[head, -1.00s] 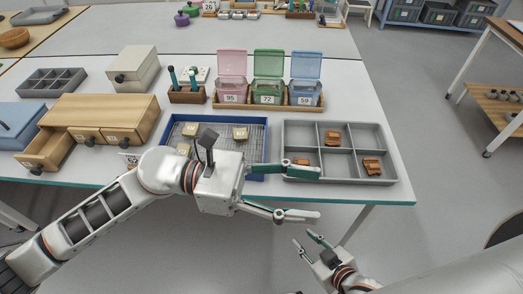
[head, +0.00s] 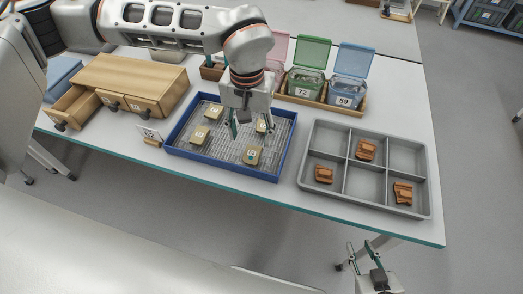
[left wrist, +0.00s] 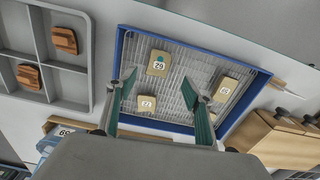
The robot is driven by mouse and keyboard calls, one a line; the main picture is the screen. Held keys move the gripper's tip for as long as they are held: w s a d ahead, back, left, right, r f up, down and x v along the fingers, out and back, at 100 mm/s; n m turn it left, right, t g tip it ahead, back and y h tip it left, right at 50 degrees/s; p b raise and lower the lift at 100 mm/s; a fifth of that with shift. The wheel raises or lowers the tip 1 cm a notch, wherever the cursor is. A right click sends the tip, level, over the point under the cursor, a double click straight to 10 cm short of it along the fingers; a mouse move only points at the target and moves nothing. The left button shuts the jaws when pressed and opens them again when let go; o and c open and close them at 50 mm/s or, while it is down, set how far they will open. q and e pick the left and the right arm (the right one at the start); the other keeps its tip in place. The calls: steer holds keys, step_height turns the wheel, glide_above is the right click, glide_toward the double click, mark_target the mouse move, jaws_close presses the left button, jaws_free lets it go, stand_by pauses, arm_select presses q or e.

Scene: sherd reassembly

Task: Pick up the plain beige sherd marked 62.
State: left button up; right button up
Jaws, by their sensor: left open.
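Several beige sherds lie in a blue-rimmed tray (head: 221,173) with a ribbed light liner. In the left wrist view this sherd (left wrist: 158,63) has a label reading 29, or 62 turned over. My left gripper (head: 252,124) is open and empty, pointing down above the tray, behind that sherd in the head view. In the left wrist view its spread fingers (left wrist: 157,92) flank another sherd (left wrist: 147,103); contact is not visible. My right gripper (head: 363,250) is open beyond the table's front edge.
A grey compartment tray (head: 338,205) with reddish-brown sherds stands to the right. A card marked 62 (head: 150,134) stands left of the blue tray. A wooden drawer cabinet (head: 132,78) has one drawer open. Lidded boxes (head: 305,84) stand behind.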

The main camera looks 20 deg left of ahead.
mark_target(252, 153)
arm_select(q)
step_height(252, 153, down, 2)
steer(key=shift+s+f, duration=0.1)
step_height(252, 153, down, 5)
steer(key=shift+d+f+b, duration=0.1)
steer(key=shift+b, duration=0.2)
steer(key=c, duration=1.2)
